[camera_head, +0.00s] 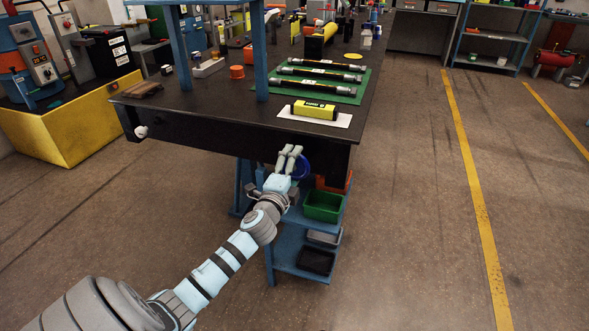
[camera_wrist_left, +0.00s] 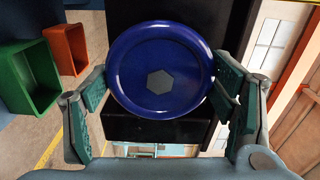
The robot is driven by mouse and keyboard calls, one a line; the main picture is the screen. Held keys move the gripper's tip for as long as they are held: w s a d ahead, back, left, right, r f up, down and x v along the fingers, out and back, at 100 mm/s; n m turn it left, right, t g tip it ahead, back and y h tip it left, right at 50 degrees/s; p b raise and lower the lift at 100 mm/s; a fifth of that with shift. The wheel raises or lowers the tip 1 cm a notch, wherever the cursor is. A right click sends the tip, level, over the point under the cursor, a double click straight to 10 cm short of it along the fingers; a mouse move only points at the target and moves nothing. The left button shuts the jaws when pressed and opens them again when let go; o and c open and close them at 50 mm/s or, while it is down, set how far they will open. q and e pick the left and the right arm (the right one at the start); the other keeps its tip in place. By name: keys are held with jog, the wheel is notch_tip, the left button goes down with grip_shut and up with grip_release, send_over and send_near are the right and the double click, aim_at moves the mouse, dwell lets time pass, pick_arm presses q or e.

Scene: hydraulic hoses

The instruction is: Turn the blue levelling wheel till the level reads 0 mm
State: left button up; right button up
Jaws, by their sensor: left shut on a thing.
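The blue levelling wheel (camera_wrist_left: 132,62) faces me in the left wrist view, round with a grey hexagonal centre. In the head view, part of the wheel (camera_head: 304,168) shows under the front edge of the dark workbench, partly hidden by my fingers. My left gripper (camera_head: 290,153) is at the wheel; in the left wrist view the gripper (camera_wrist_left: 160,92) has a finger on each side of the rim, shut on it. A yellow level (camera_head: 314,110) lies on a white sheet on the bench top; its reading is too small to tell. My right gripper is not in view.
Below the bench, a blue rack holds a green bin (camera_head: 323,206) and dark trays, close to my left forearm. Several hoses lie on a green mat (camera_head: 345,95) on the bench (camera_head: 200,108). A blue post rises from the bench. The floor at right is clear.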

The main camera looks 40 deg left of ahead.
pick_arm(q)
jog(key=shift+n, duration=0.5)
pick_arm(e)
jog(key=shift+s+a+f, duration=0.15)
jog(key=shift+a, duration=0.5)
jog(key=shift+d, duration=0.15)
pick_arm(q)
jog(key=o, duration=1.1)
jog(key=shift+c, duration=0.2)
jog(key=shift+o, duration=0.4)
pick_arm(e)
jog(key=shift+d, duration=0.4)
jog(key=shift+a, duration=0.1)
